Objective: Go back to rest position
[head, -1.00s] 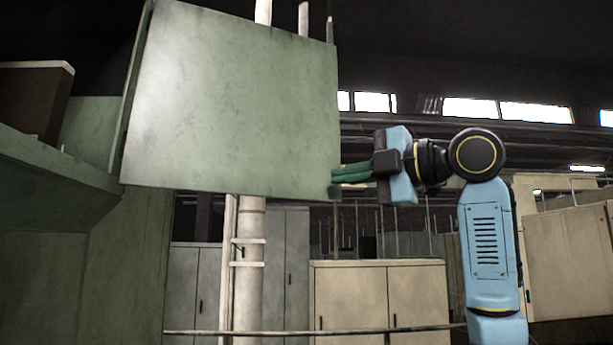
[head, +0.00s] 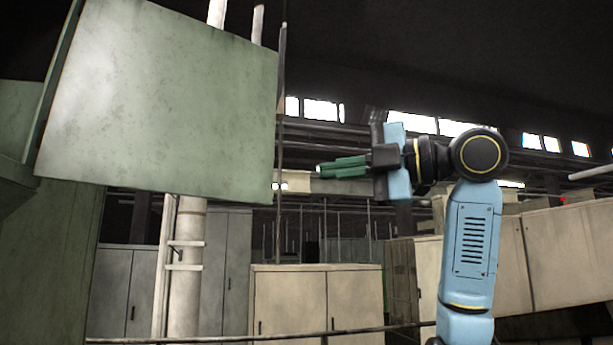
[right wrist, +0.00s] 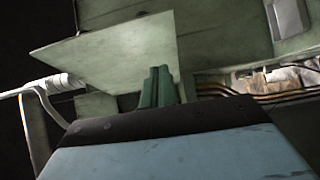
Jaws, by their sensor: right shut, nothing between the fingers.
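My right gripper (head: 342,167) is at the centre right of the head view, with its green fingers pointing left. The fingers lie close together, with nothing between them. The large pale green panel (head: 160,105) of the machine stands to the left of the fingertips, with a clear gap between in the head view. In the right wrist view the gripper's fingers (right wrist: 157,86) show side by side, with the panel (right wrist: 115,52) beyond them. My left gripper is in neither view.
The green machine body (head: 55,250) fills the left edge. Grey cabinets (head: 225,270) and beige cabinets (head: 315,300) stand behind, with a thin rail (head: 250,337) in front. A white pole (head: 187,270) stands below the panel. More beige cabinets (head: 565,260) stand at right.

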